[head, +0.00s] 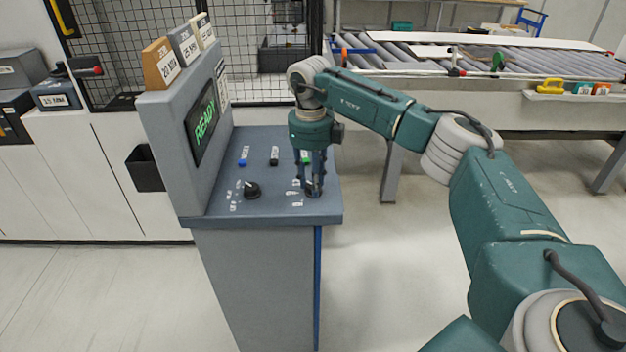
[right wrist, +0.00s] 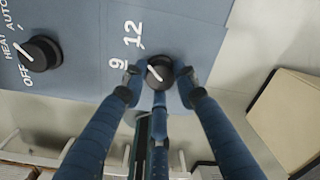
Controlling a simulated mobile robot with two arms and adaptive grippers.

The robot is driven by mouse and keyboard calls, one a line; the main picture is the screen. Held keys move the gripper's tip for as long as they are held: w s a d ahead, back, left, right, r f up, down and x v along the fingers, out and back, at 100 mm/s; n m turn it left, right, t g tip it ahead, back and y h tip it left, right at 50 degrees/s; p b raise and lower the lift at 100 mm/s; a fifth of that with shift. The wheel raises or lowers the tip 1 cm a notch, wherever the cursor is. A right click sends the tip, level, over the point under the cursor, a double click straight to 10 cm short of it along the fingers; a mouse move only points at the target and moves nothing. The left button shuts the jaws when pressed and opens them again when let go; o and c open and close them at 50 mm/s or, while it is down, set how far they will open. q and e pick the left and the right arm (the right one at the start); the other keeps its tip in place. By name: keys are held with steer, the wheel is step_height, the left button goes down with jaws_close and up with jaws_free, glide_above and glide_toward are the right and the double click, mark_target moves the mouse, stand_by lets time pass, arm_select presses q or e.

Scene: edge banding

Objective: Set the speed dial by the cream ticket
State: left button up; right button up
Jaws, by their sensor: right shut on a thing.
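The cream ticket (head: 203,31) stands on top of the console, the rightmost of three tickets; its print is too small to read surely. The speed dial (right wrist: 160,70) is a black knob with a white pointer line, near the console's edge. The numbers 9 and 12 show beside it in the right wrist view; other marks are hidden. My right gripper (head: 313,188) points straight down over the dial and is shut on it. In the right wrist view its fingers (right wrist: 161,80) close around the knob. My left gripper is out of view.
The console (head: 215,206) has a screen (head: 201,123) reading READY and a heat knob (head: 252,190) marked OFF, HEAT, AUTO. Blue, black and green buttons line the back of its panel. An orange ticket (head: 161,63) and a grey ticket (head: 185,45) stand beside the cream one.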

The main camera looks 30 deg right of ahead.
steer(key=shift+w+r+m, duration=0.1)
steer(key=shift+r+m, duration=0.1)
steer(key=shift+m, duration=0.4)
steer(key=o, duration=1.1)
steer(key=shift+o, duration=0.2)
steer(key=shift+f, duration=0.1)
step_height(320, 180, up, 12)
steer(key=shift+a, duration=0.15)
